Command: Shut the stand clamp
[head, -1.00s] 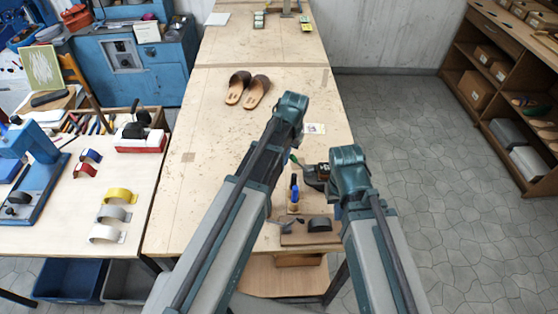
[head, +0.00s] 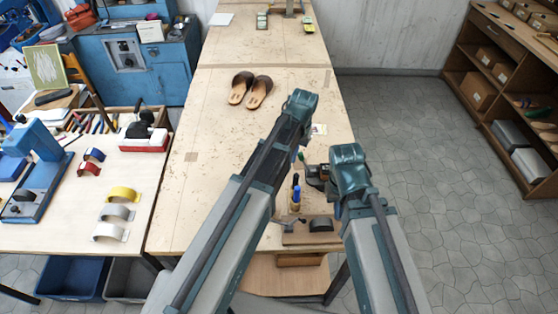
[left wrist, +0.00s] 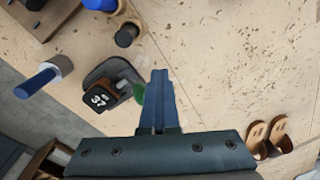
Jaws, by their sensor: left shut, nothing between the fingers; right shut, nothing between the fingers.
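A dark stand (left wrist: 113,88) with a block marked 37 and a green part at one side stands near the table's right edge. It also shows in the head view (head: 317,175), partly behind my right arm. A blue handle with a grey collar (left wrist: 38,80) lies close by; I cannot tell whether it belongs to the stand clamp. My left gripper (left wrist: 159,74) is shut and empty, beside the green part; I cannot tell whether they touch. My right gripper (head: 347,170) is at the stand's right in the head view, shut, its fingertips hidden by the arm.
A board with a dark curved piece (head: 320,225) sits at the table's front edge. Blue-handled tools (head: 295,195) stand near the stand. Brown sandals (head: 250,90) lie farther back. The table's left middle (head: 205,190) is clear.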

